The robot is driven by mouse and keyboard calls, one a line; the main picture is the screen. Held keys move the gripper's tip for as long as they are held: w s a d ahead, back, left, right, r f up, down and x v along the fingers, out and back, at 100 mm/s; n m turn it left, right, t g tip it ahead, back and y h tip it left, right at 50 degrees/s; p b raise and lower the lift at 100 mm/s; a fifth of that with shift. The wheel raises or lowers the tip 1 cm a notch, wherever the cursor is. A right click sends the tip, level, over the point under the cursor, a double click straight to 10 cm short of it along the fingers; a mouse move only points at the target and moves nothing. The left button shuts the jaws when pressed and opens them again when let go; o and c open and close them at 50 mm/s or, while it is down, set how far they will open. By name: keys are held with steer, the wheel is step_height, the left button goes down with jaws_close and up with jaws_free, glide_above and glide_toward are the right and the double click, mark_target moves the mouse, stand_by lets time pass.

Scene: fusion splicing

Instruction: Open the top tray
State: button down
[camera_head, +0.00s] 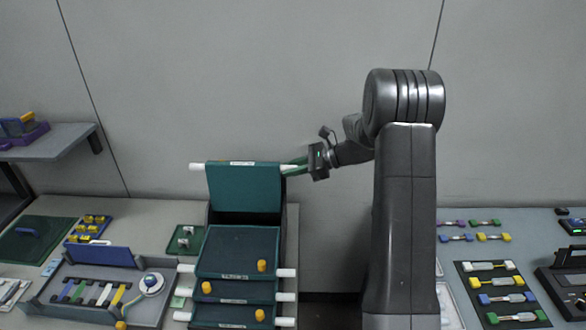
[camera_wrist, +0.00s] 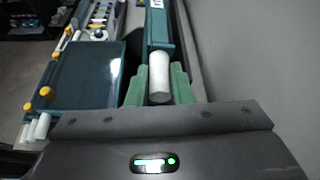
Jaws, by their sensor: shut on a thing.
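The top tray (camera_head: 243,188) is a dark green panel standing nearly upright at the back of the tray stack, with a white peg at each side. My gripper (camera_head: 292,166) reaches in from the right and is shut on the right white peg. In the wrist view, its green fingers sit on both sides of the white peg (camera_wrist: 159,78), and the edge of the top tray (camera_wrist: 158,30) runs away behind it. The tray's far face is hidden.
Lower green trays (camera_head: 237,250) with yellow knobs and white side pegs lie flat in front. A grey organizer (camera_head: 165,300) with colored pieces stands to the left. A black mat (camera_head: 500,290) with several splice pieces lies on the right bench. The wall is close behind.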

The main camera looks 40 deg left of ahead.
steer(key=shift+d+f, duration=0.1)
steer(key=shift+f, duration=0.15)
steer(key=c, duration=1.3)
jaws_free()
steer(key=shift+r, duration=0.1)
steer(key=b+v, duration=0.3)
steer(key=v, duration=1)
steer(key=shift+w+d+r, duration=0.15)
steer(key=shift+w+d, duration=0.05)
steer(key=shift+d, duration=0.05)
